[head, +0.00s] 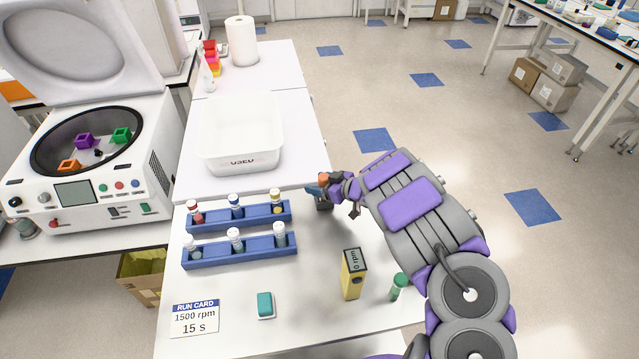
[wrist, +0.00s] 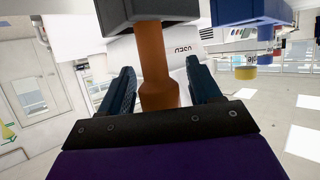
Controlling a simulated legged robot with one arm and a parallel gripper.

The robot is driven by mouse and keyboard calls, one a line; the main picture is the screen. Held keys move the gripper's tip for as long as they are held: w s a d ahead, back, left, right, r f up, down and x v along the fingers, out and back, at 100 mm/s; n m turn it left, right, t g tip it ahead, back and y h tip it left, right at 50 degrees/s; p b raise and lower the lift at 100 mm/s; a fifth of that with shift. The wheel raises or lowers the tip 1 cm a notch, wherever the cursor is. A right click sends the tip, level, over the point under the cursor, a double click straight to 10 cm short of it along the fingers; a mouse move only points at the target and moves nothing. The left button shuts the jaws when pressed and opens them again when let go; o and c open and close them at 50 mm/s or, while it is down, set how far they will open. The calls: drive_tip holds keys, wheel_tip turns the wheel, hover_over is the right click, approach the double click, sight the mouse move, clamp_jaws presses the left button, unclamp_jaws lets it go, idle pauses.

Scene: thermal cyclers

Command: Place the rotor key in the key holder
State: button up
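The rotor key, with an orange shaft (wrist: 155,65), stands at a dark block (wrist: 150,10) that looks like the key holder. The wrist picture is upside down, so the block is below the key. My gripper (wrist: 161,80) has its two blue fingers on either side of the key, with a visible gap at least on the right, so it looks open. In the head view my gripper (head: 317,190) is at the right edge of the bench, with the key's orange part (head: 323,177) beside it and the dark block (head: 323,204) below, mostly hidden.
Two blue racks (head: 238,250) with capped tubes stand left of my gripper. A white tub (head: 240,135) is behind them. A yellow meter (head: 353,275), a green tube (head: 397,288) and a teal block (head: 265,304) stand in front. An open centrifuge (head: 100,200) is at left.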

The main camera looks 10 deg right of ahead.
drive_tip(key=shift+o, duration=0.2)
drive_tip(key=shift+r, duration=0.1)
drive_tip(key=p+v, duration=0.2)
drive_tip(key=v, duration=1)
